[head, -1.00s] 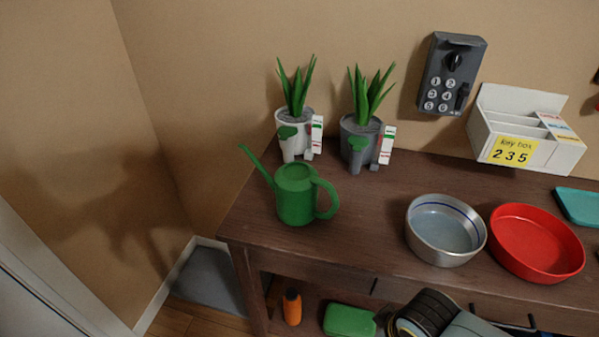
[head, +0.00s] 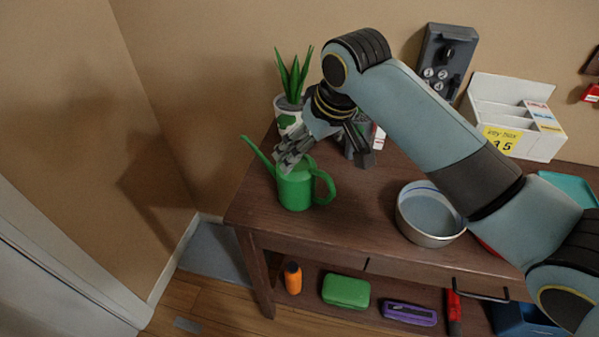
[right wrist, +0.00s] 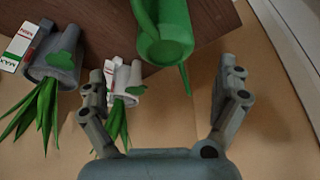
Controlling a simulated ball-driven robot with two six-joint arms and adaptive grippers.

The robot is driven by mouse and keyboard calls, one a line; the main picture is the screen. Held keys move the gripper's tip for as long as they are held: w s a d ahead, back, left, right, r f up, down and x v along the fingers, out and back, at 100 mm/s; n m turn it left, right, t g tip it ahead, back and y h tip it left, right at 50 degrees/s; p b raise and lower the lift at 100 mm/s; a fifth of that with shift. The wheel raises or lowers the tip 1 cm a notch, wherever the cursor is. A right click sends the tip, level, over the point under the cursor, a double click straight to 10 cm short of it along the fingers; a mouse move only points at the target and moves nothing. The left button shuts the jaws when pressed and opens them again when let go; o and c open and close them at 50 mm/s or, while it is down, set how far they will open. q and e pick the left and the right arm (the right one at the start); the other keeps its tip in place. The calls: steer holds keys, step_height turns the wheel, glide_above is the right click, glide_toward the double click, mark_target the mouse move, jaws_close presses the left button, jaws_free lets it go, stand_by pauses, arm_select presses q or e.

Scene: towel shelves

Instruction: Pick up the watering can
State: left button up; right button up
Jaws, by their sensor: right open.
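The green watering can (head: 296,188) stands upright on the left part of the wooden table (head: 350,215), spout to the left and handle to the right. My right gripper (head: 325,158) is open above and behind the can, with one finger in front of its top in the head view. In the right wrist view the can (right wrist: 163,38) is at the top middle, beyond the open fingers of the gripper (right wrist: 165,85). I cannot tell whether a finger touches it. My left gripper is not in view.
A white potted plant (head: 287,113) stands close behind the can. A grey pot (right wrist: 57,60) is beside it, partly hidden by my arm in the head view. A metal bowl (head: 428,230) and a key box (head: 515,115) are to the right.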

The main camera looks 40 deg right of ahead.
mark_target(299, 164)
steer(key=x, duration=1)
steer(key=shift+w+a, duration=0.2)
steer(key=shift+a, duration=0.05)
steer(key=c, duration=1.5)
